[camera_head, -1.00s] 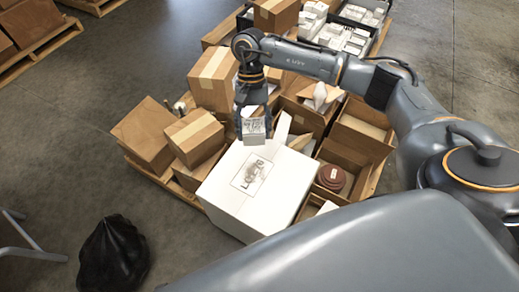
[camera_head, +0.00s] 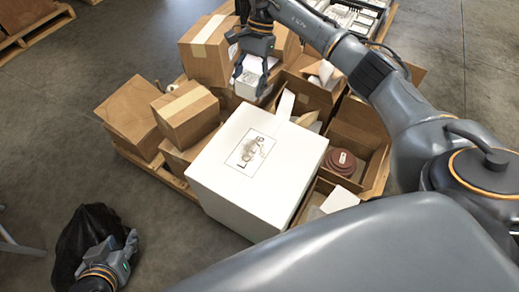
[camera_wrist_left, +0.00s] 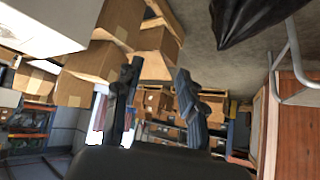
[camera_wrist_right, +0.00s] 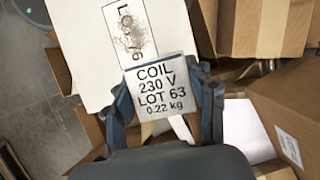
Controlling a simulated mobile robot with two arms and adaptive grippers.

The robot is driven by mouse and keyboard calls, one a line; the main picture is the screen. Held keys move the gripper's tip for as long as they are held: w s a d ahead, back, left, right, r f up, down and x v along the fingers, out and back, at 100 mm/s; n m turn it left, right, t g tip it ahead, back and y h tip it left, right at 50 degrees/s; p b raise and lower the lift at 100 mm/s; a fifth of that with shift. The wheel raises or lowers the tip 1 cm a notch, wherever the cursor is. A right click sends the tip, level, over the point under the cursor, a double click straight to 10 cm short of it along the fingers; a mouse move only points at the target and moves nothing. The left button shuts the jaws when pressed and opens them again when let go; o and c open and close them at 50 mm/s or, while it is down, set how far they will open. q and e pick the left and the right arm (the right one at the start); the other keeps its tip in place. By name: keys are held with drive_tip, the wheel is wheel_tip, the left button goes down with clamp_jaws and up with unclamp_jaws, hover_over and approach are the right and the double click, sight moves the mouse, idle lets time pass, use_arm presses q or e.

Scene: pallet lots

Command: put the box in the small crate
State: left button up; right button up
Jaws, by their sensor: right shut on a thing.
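My right gripper (camera_head: 252,82) is shut on a small pale box (camera_head: 248,87), over the far side of a large white carton. In the right wrist view the box (camera_wrist_right: 159,88) sits between the fingers, its label reading "COIL 230 V LOT 63 0.22 kg". My left gripper (camera_head: 128,242) is low at the left, in front of a black bag. In the left wrist view its fingers (camera_wrist_left: 155,90) are apart with nothing between them. Dark crates with white boxes (camera_head: 352,14) stand at the top; I cannot tell which container is the small crate.
The large white carton (camera_head: 230,185) marked "LOT 76" stands on a loaded pallet. Closed brown cartons (camera_head: 187,112) and open ones (camera_head: 352,135) surround it. The black bag (camera_head: 82,232) lies on the floor at lower left.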

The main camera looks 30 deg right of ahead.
drive_tip(key=s+a+f, duration=0.1)
drive_tip(key=s+f, duration=0.2)
drive_tip(key=s, duration=0.1)
drive_tip(key=s+a+f, duration=0.1)
drive_tip(key=s+f, duration=0.1)
drive_tip(key=s, duration=0.2)
drive_tip(key=s+a+f+b, duration=0.1)
drive_tip(key=s+f, duration=0.2)
drive_tip(key=shift+s+a+f, duration=0.3)
drive_tip(key=shift+s, duration=0.1)
drive_tip(key=f, duration=0.1)
drive_tip(key=f+b, duration=0.1)
drive_tip(key=f, duration=0.1)
drive_tip(key=shift+s+a+f, duration=0.15)
drive_tip(key=shift+s+f, duration=0.15)
drive_tip(key=shift+s, duration=0.05)
use_arm(q)
drive_tip(key=w+d+r+t+h, duration=0.1)
drive_tip(key=w+d+r+t, duration=0.1)
drive_tip(key=w+r+t, duration=0.3)
wheel_tip(320, 180, up, 2)
drive_tip(key=shift+w+d+r+t, duration=0.3)
drive_tip(key=shift+w+d, duration=0.1)
drive_tip(key=shift+w, duration=0.35)
use_arm(e)
drive_tip(key=shift+f, duration=0.15)
